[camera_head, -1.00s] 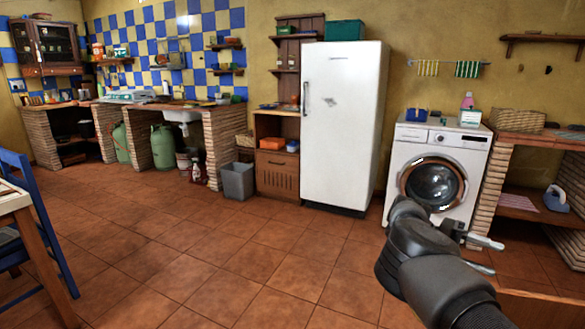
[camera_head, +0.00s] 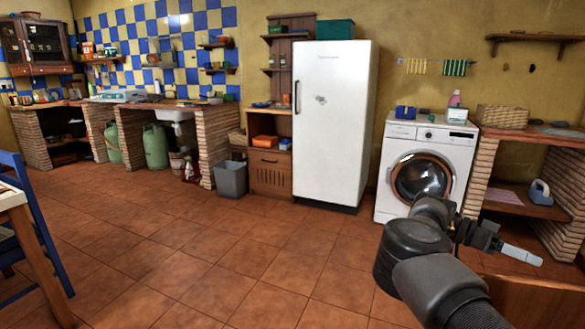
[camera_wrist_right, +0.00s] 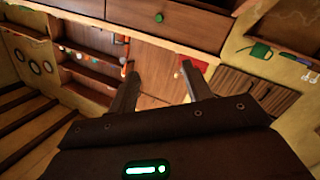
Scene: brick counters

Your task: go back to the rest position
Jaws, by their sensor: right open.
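My right gripper (camera_head: 508,248) is at the lower right of the head view, in the air in front of the washing machine and the brick counter. Its pale fingertip points right, and the two fingers overlap from this side. In the right wrist view the gripper (camera_wrist_right: 160,84) has its two dark fingers spread apart with nothing between them, so it is open and empty. My left gripper is not in view.
The white washing machine (camera_head: 388,175) and brick counter (camera_head: 478,175) stand behind my right arm. A white fridge (camera_head: 335,120) and grey bin (camera_head: 231,180) are further left. A table with a blue chair (camera_head: 35,220) is at the left edge. The tiled floor (camera_head: 180,240) between is clear.

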